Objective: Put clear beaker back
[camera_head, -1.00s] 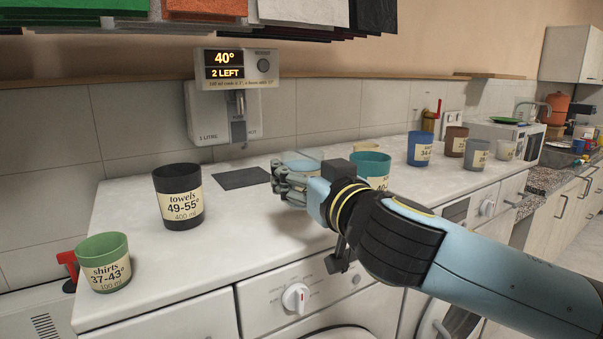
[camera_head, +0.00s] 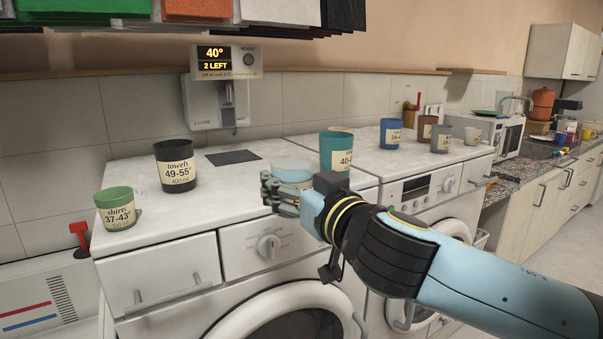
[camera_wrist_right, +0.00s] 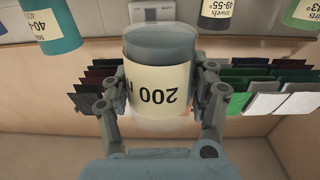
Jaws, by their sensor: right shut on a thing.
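The clear beaker (camera_wrist_right: 160,85) has a cream label reading 200 and looks grey-tinted in the wrist view, where the label is upside down. It is between the two fingers of my right gripper (camera_wrist_right: 163,92), which is shut on it. In the head view the beaker (camera_head: 293,173) shows as a pale rim behind the fingers of the right gripper (camera_head: 282,194), over the front part of the white worktop. The fingers hide most of it, and I cannot tell whether its base touches the top. My left gripper is not in view.
A teal cup (camera_head: 336,152) stands just behind and right of the beaker. A black towels cup (camera_head: 176,166) and green shirts cup (camera_head: 116,209) stand left. A dark mat (camera_head: 233,157) lies below the wall dispenser (camera_head: 216,98). Several cups, including a blue one (camera_head: 390,134), stand right.

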